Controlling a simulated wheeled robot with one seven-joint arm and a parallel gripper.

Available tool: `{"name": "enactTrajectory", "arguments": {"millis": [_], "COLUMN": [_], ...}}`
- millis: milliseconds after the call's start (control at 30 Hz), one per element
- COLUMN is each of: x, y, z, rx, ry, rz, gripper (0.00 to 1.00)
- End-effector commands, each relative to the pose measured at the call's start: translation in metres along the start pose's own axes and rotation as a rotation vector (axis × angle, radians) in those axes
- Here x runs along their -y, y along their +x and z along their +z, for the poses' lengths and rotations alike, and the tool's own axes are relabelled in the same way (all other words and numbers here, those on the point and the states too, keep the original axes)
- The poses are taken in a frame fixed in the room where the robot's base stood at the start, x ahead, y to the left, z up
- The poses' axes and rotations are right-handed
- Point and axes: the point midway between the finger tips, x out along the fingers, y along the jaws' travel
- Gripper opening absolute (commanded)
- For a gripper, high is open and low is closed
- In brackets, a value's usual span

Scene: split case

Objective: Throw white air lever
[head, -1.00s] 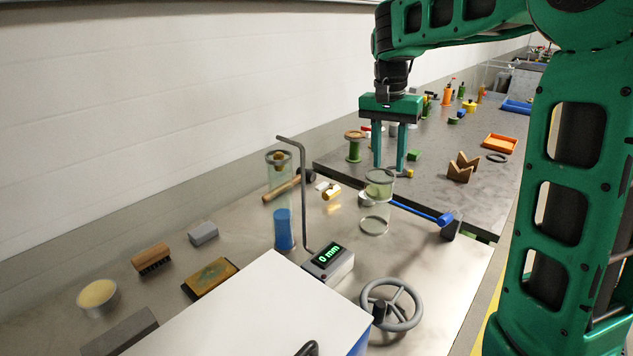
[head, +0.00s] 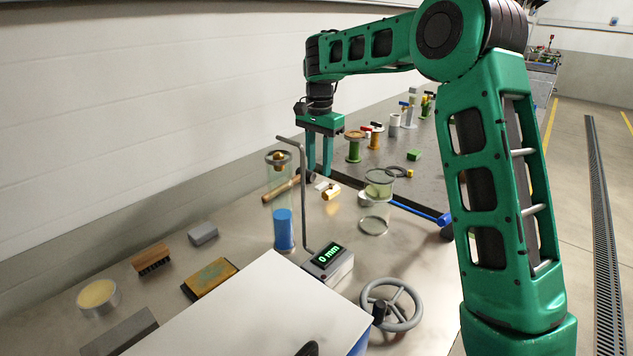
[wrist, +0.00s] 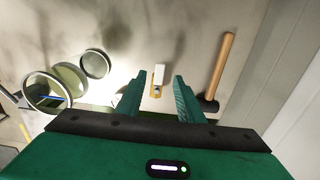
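The white air lever (head: 321,184) is a small white handle beside a brass valve body (head: 332,193), low on the metal bench just right of a hammer. In the wrist view the white lever (wrist: 159,73) stands out from the brass part (wrist: 156,91), between and beyond my fingers. My gripper (head: 319,170) points down above and behind the lever in the head view, apart from it. In the wrist view my gripper (wrist: 157,82) is open with nothing between the fingers.
A wooden-handled hammer (wrist: 222,65) lies right of the lever in the wrist view. A glass tube with blue liquid (head: 284,228), a bent grey rod (head: 303,200) and a glass cylinder (head: 376,205) stand near. A handwheel (head: 391,306) is in front.

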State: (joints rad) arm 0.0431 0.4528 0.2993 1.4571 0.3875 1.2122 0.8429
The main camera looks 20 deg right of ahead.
Motion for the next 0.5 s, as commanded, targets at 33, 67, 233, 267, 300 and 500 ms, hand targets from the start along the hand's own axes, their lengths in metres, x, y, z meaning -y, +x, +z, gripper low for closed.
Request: {"name": "enactTrajectory", "arguments": {"millis": [33, 67, 233, 267, 300, 500], "x": [-0.001, 0.000, -0.001, 0.000, -0.001, 0.000], "y": [0.010, 0.015, 0.039, 0.042, 0.045, 0.054], "z": [0.001, 0.000, 0.000, 0.000, 0.000, 0.001], "rx": [0.003, 0.002, 0.001, 0.001, 0.001, 0.000], "ry": [-0.001, -0.001, 0.000, 0.000, -0.001, -0.001], "rz": [0.003, 0.002, 0.002, 0.001, 0.002, 0.000], "gripper": [0.34, 0.34, 0.34, 0.34, 0.34, 0.34]}}
